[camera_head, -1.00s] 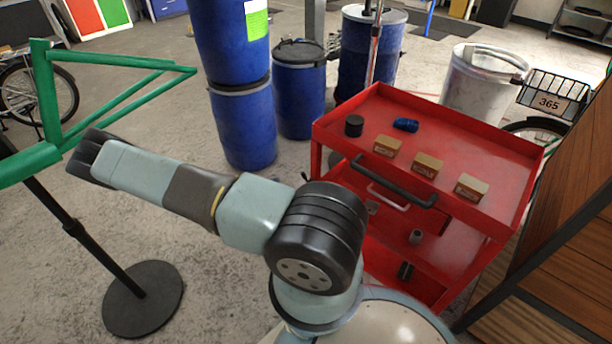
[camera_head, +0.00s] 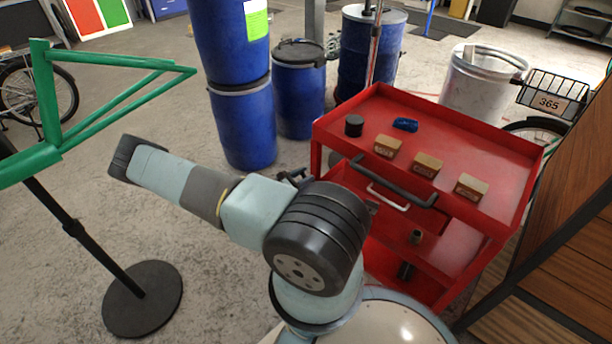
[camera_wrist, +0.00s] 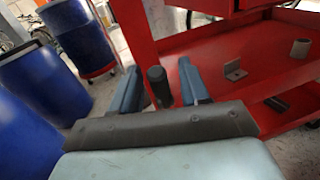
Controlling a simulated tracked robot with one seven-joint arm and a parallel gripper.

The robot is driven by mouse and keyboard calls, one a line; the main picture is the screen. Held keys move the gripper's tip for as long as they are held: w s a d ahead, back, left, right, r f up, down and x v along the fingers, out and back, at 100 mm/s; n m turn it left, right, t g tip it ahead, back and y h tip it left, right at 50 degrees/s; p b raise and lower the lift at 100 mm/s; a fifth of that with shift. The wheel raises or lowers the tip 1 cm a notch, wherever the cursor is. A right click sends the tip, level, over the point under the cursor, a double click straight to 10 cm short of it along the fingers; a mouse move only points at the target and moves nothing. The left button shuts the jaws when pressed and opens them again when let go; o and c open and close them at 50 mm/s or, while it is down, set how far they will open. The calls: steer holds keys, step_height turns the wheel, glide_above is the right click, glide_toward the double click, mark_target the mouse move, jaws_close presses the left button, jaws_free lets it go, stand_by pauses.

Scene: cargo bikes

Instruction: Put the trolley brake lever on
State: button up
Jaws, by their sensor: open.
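The red trolley (camera_head: 450,185) stands right of my arm, with a black handle bar (camera_head: 395,182) along its near side. In the wrist view, a short dark cylindrical grip (camera_wrist: 158,84) stands upright by the trolley's left post (camera_wrist: 136,30); it looks like the brake lever. My gripper (camera_wrist: 160,68) is open, with one finger on each side of this grip in the picture. I cannot tell whether a finger touches it. The lever's lower part is hidden behind my wrist. In the head view, my gripper (camera_head: 295,176) shows only partly behind my arm.
Several boxes, a black cylinder (camera_head: 354,125) and a blue item (camera_head: 405,124) lie on the trolley top. Blue barrels (camera_head: 245,125) stand behind. A green bike frame (camera_head: 48,100) on a stand is at left. A wooden structure (camera_head: 560,240) is at right.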

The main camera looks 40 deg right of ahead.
steer(key=shift+s+d, duration=0.1)
steer(key=shift+d, duration=0.8)
steer(key=shift+c, duration=0.3)
jaws_close()
